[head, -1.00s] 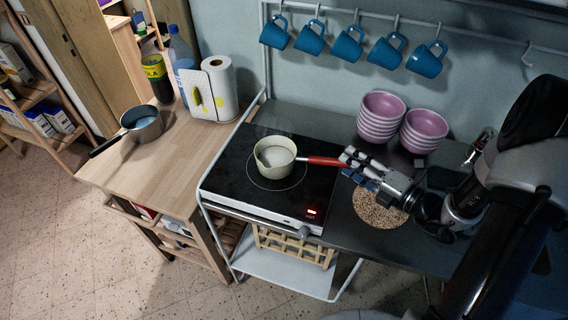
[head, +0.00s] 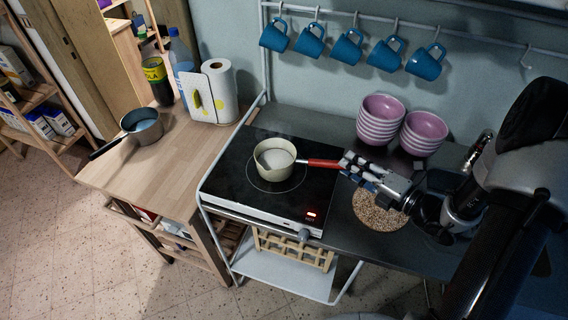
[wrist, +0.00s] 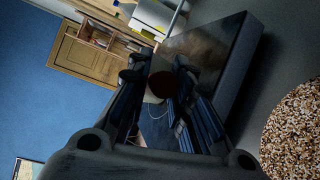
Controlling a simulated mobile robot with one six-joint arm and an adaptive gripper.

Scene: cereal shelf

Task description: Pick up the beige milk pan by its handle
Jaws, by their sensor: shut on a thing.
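The beige milk pan (head: 272,174) stands upright on the black cooktop (head: 231,172), over the marked ring, with pale contents inside. Its red handle (head: 322,163) points right toward my gripper (head: 346,164). My gripper is shut on the outer end of the handle, coming from the right. In the wrist view the fingers (wrist: 160,88) are on either side of the dark reddish handle end, and the rest of the pan is mostly hidden behind it. I cannot see any gap under the pan.
A round speckled trivet (head: 380,211) lies below my gripper. Striped pink bowls (head: 381,118) stand behind it, and blue mugs (head: 347,47) hang above. A grey pot (head: 143,127), a paper towel roll (head: 217,88) and bottles stand on the wooden counter (head: 165,170) at left.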

